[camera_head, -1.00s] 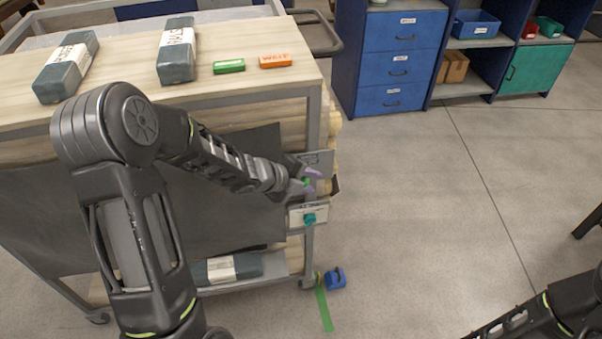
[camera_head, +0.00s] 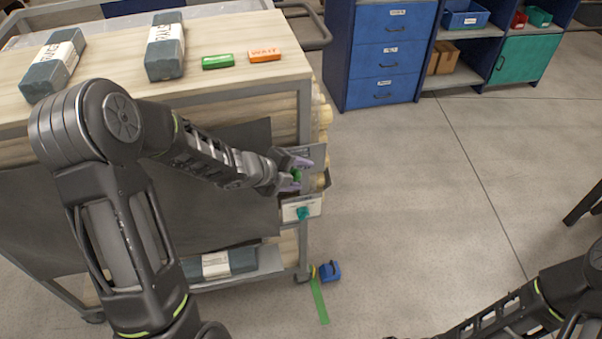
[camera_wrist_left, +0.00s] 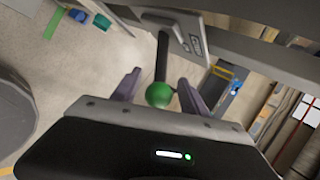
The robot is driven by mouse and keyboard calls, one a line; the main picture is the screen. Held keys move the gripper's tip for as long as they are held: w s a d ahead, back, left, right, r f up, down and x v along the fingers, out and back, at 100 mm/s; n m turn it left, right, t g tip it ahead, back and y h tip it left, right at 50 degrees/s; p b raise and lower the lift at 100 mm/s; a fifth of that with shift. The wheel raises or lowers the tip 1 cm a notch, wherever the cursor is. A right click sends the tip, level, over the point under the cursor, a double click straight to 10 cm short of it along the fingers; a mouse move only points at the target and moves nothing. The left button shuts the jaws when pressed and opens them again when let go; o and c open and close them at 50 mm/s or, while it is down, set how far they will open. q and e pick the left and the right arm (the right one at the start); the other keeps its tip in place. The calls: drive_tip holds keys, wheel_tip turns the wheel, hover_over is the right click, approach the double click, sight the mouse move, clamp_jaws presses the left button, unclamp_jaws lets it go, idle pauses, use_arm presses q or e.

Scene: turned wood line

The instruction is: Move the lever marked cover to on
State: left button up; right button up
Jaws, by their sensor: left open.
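A lever with a green ball knob (camera_wrist_left: 160,95) on a black stem stands out from a grey plate (camera_wrist_left: 188,38) on the cart's end. The knob also shows small in the head view (camera_head: 296,175). My left gripper (camera_head: 297,174) is open, with its purple fingers on either side of the knob; in the left wrist view a gap shows on each side. Any marking on the plate is too small to read. A second control with a teal knob (camera_head: 303,213) sits below on a white plate. My right gripper is out of view; only its arm shows at lower right.
The wooden cart top (camera_head: 110,60) carries grey blocks, a green block (camera_head: 218,62) and an orange block (camera_head: 264,55). A blue object (camera_head: 330,271) and green tape (camera_head: 319,300) lie on the floor. Blue drawers (camera_head: 383,60) stand behind.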

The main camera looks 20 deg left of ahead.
sight(291, 172)
use_arm(q)
drive_tip(key=p+v, duration=0.1)
drive_tip(key=v, duration=0.4)
drive_tip(key=shift+s+a+r, duration=0.15)
drive_tip(key=shift+r, duration=0.15)
drive_tip(key=shift+s+a+r, duration=0.1)
drive_tip(key=shift+s+r, duration=0.2)
drive_tip(key=shift+s, duration=0.15)
